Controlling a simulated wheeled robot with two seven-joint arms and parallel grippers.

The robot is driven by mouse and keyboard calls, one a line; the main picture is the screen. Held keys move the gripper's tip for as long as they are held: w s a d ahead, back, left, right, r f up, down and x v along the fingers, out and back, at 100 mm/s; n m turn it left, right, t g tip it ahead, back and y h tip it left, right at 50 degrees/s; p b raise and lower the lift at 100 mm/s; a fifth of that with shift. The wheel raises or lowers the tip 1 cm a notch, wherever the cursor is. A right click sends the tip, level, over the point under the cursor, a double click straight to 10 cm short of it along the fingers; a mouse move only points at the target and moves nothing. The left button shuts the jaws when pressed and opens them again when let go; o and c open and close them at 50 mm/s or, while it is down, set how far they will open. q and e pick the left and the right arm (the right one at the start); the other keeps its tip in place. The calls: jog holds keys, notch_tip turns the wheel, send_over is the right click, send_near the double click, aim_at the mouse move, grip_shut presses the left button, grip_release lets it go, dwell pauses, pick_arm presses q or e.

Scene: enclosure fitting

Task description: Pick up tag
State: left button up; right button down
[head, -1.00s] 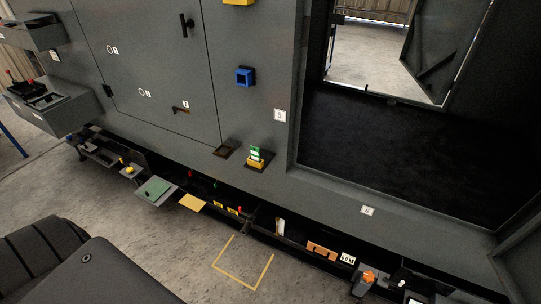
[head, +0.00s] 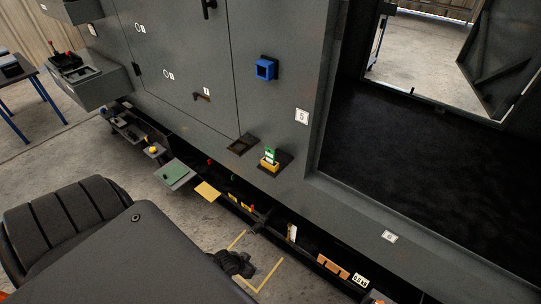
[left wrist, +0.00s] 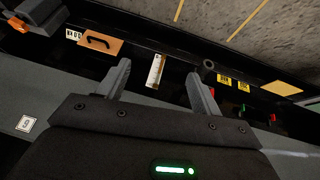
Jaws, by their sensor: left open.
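The tag (head: 292,233) is a narrow, pale upright strip in the dark trough along the foot of the grey enclosure. In the left wrist view the tag (left wrist: 155,71) has a white face with small markings and lies ahead, between the lines of my two fingers. My left gripper (left wrist: 160,82) is open, with nothing between its fingers. In the head view only a dark end part of my left gripper (head: 238,264) shows beyond my arm, low over the floor. My right gripper is not in view.
Beside the tag are an orange-brown handled block (head: 332,266) and a white number plate (head: 360,280). Yellow labels (left wrist: 233,82) and a yellow plate (head: 207,191) are on its other side. The enclosure wall (head: 345,215) rises behind. Open floor lies in front.

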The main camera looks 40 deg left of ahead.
pick_arm(q)
jog(key=w+a+r+t, duration=0.2)
jog(key=w+a+r, duration=0.2)
jog(key=w+r, duration=0.45)
jog(key=t+y+b, duration=0.1)
jog(key=t+b, duration=0.3)
jog(key=t, duration=0.2)
send_near(269, 151)
jog(key=x, duration=0.5)
jog(key=shift+w+d+b, duration=0.15)
jog(key=shift+d+b, duration=0.05)
jog(key=shift+b, duration=0.1)
jog(key=shift+x, duration=2.6)
jog(key=shift+a, duration=0.15)
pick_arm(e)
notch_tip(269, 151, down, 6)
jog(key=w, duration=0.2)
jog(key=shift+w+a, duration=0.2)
pick_arm(q)
jog(key=shift+c, duration=0.4)
jog(key=c, duration=1)
